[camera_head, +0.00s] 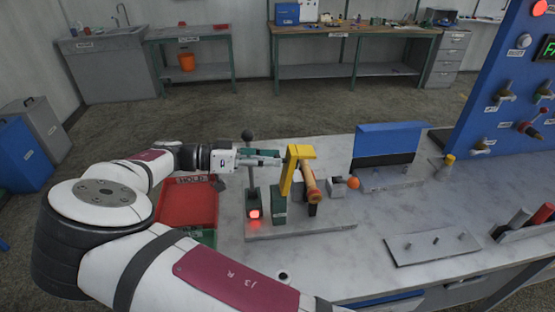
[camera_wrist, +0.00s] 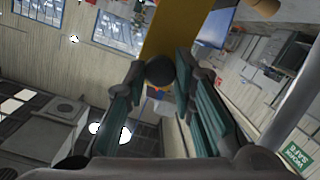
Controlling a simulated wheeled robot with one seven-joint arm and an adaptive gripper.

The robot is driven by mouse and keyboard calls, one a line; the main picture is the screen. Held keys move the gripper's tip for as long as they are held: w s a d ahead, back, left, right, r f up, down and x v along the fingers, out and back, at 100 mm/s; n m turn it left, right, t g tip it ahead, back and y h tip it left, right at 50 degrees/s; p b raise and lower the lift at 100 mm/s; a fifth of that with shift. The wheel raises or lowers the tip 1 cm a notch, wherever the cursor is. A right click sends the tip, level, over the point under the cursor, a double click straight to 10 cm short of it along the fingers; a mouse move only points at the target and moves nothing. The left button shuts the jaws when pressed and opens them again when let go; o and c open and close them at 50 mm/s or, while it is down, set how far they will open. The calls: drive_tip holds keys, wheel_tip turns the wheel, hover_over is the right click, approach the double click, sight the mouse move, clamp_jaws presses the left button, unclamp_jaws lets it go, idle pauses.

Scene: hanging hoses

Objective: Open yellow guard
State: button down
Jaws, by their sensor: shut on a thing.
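The yellow guard (camera_head: 288,175) stands upright on the bench fixture, with its bent top reaching right over a tan cylinder (camera_head: 310,182). My gripper (camera_head: 278,160) reaches in from the left, its fingertips at the guard's upper left side. In the wrist view the guard (camera_wrist: 172,32) is a yellow plate running up from the fingertips. A dark round knob (camera_wrist: 160,70) sits between the teal fingers of my gripper (camera_wrist: 160,72), against the plate. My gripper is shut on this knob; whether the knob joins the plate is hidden.
A lever with a black ball (camera_head: 247,135) stands beside my gripper. A red lamp (camera_head: 254,213) is lit at its base. A red tray (camera_head: 188,207) lies below my arm. A blue box (camera_head: 389,138) and a grey plate (camera_head: 432,246) stand right.

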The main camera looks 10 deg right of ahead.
drive_tip(key=shift+a+f+h+b, duration=0.3)
drive_tip(key=shift+a+h+b, duration=0.2)
drive_tip(key=shift+a+h, duration=0.1)
drive_tip(key=shift+a+f+h+b, duration=0.3)
drive_tip(key=shift+a+h+b, duration=0.15)
drive_tip(key=shift+h, duration=0.15)
drive_tip(key=c, duration=1.3)
unclamp_jaws()
drive_tip(key=shift+c, duration=0.2)
drive_tip(key=shift+a, duration=0.1)
drive_tip(key=a, duration=1.1)
drive_tip(key=shift+a+f, duration=0.4)
